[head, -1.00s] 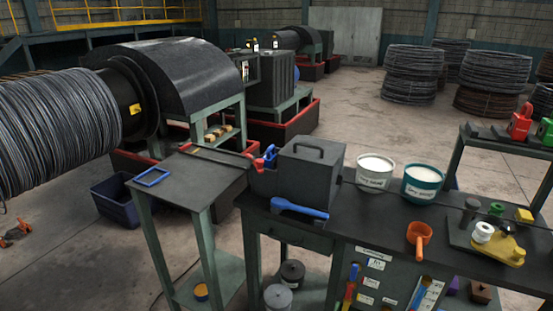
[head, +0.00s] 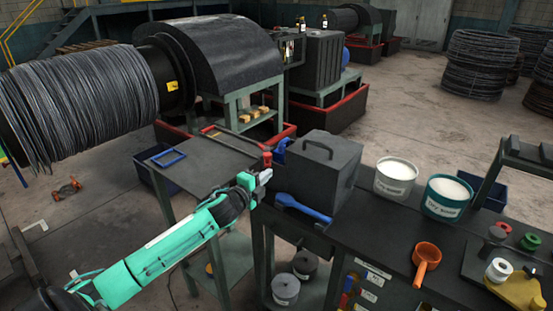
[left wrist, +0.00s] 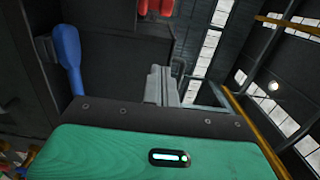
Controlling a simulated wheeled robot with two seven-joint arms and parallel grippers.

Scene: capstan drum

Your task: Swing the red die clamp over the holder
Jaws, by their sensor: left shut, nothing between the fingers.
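The red die clamp (head: 267,160) is a small red piece at the left side of the dark box with a handle (head: 318,172). A blue part (head: 280,151) stands right beside it. The holder cannot be told apart from the dark parts there. My left gripper (head: 264,178) is shut and empty, its tip just below the red clamp in the head view. It partly hides the clamp's lower end, and contact cannot be told. In the left wrist view the grey fingers (left wrist: 161,86) point towards red parts (left wrist: 160,7) at the top edge. My right gripper is not in view.
A white tub (head: 396,180), a teal tub (head: 446,198) and an orange ladle (head: 425,260) stand to the right. A side table (head: 205,165) with a blue frame is left. The wire drum (head: 75,100) is further left.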

